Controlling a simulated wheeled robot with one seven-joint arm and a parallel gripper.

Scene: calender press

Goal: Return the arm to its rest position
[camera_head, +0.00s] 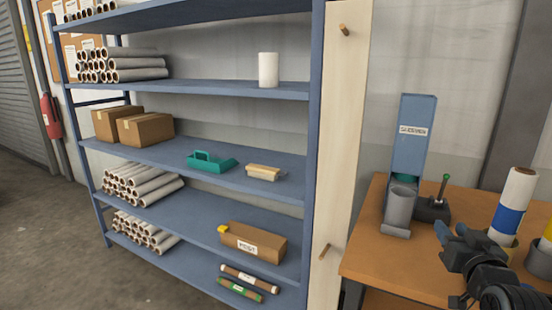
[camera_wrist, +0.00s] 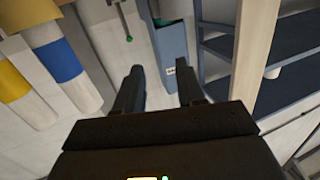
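My gripper (camera_head: 462,240) is at the lower right of the head view, over the right part of the wooden table (camera_head: 385,268).
The blue labelled dispenser (camera_head: 412,140), a grey cup (camera_head: 399,207) and a black control box with a green-tipped lever (camera_head: 434,208) stand on the table. A white roll with a blue band (camera_head: 510,215) stands close to my gripper. A blue shelf rack (camera_head: 316,150) stands left.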

